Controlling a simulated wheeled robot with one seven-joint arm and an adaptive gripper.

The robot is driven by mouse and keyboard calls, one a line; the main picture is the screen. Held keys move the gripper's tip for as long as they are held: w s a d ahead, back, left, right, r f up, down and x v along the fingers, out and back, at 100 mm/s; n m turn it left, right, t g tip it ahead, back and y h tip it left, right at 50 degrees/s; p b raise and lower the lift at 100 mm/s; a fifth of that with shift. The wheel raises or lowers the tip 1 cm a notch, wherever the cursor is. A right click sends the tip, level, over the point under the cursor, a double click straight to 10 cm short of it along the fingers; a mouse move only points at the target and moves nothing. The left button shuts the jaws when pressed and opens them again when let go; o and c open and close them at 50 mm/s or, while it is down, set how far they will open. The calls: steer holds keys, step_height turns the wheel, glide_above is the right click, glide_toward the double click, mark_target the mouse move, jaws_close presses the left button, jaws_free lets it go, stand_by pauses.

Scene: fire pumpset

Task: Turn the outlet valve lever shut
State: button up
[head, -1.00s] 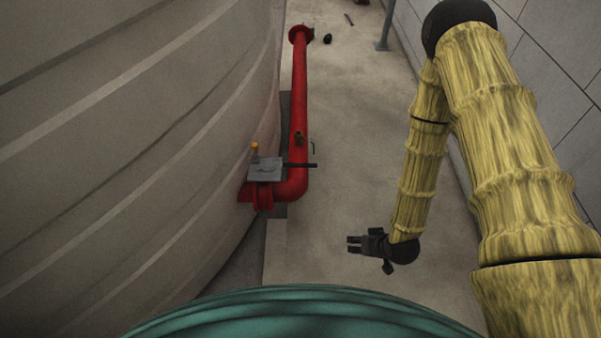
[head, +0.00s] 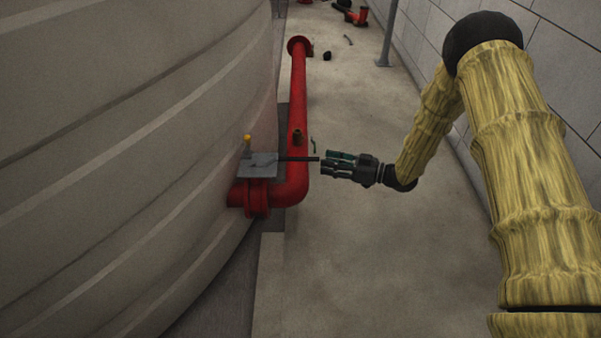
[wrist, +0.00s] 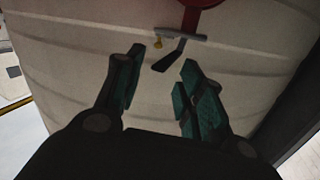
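The outlet valve at the tank's side has a grey plate (head: 258,165) on top of a red flanged body (head: 257,198). Its dark lever (head: 297,158) sticks out to the right from the plate, across the red pipe. My gripper (head: 322,164) is at the right of the lever, its fingers pointing left at the lever's free end. In the wrist view the gripper (wrist: 158,85) has its two fingers spread with nothing between them. The lever (wrist: 169,56) shows there just beyond the fingertips, under the grey plate (wrist: 180,36). I cannot tell whether a fingertip touches it.
A large ribbed tank (head: 120,130) fills the left side. A red pipe (head: 298,95) runs away from the valve along the tank. A wall (head: 570,60) and a grey post (head: 388,35) stand at the right.

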mark_target(301, 158)
steer(key=a+n+g+b, duration=0.2)
steer(key=b, duration=0.1)
steer(key=w+a+n+g+y+b, duration=0.1)
steer(key=a+g+b, duration=0.1)
steer(key=a+b, duration=0.1)
steer(key=a+n+g+b, duration=0.1)
steer(key=a+n+b, duration=0.1)
steer(key=a+b, duration=0.1)
steer(key=shift+w+r+n+g+y, duration=0.15)
steer(key=shift+w+n+g+y, duration=0.15)
steer(key=shift+g+y, duration=0.1)
steer(key=shift+a+r+b, duration=0.15)
steer(key=shift+a+b, duration=0.3)
steer(key=shift+a, duration=0.35)
jaws_close()
